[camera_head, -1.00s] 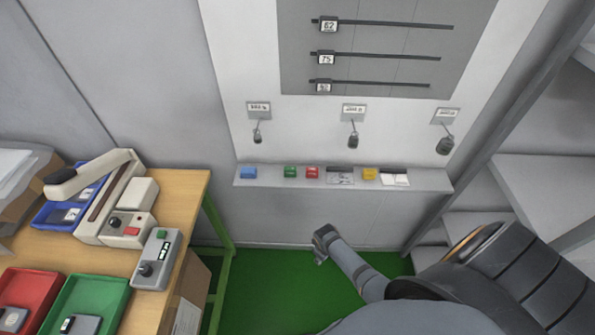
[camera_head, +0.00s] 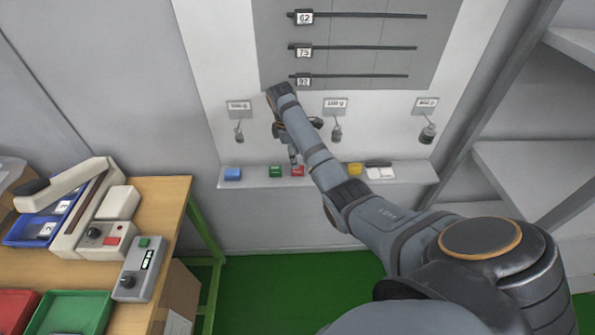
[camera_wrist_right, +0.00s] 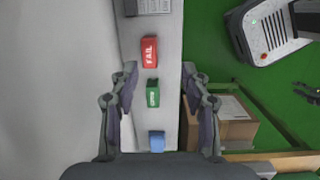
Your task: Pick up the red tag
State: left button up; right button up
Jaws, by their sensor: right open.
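The red tag (camera_head: 298,170) stands on the narrow grey ledge (camera_head: 400,174) on the wall, between the green tag (camera_head: 275,171) and the yellow tag (camera_head: 354,169). In the right wrist view the red tag (camera_wrist_right: 149,52) is a small block marked "FAIL", with the green tag (camera_wrist_right: 152,93) nearer to the hand. My right gripper (camera_head: 292,155) is over the ledge close to the red tag. In the wrist view its open fingers (camera_wrist_right: 160,70) are on either side of the ledge, with nothing held. My left gripper is not in view.
A blue tag (camera_head: 232,174) is at the ledge's left end, and a dark flat item (camera_head: 378,163) lies right of the yellow tag. Weights hang on hooks above, including one on the right (camera_head: 428,133). A wooden table (camera_head: 165,205) with devices and trays is at left; shelves (camera_head: 530,165) are at right.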

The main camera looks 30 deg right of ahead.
jog(key=shift+w+d+r+n, duration=0.15)
jog(key=shift+w+r+n, duration=0.1)
jog(key=shift+r, duration=0.35)
jog(key=shift+w+d+r+n, duration=0.15)
jog(key=shift+w+r, duration=0.05)
jog(key=shift+r, duration=0.35)
send_over(298, 171)
jog(key=f, duration=0.5)
jog(key=shift+w+f+p, duration=0.2)
jog(key=shift+w+p, duration=0.05)
jog(key=shift+p, duration=0.05)
jog(key=f, duration=0.5)
jog(key=shift+w+d+f, duration=0.1)
jog(key=shift+w+d, duration=0.15)
grip_shut()
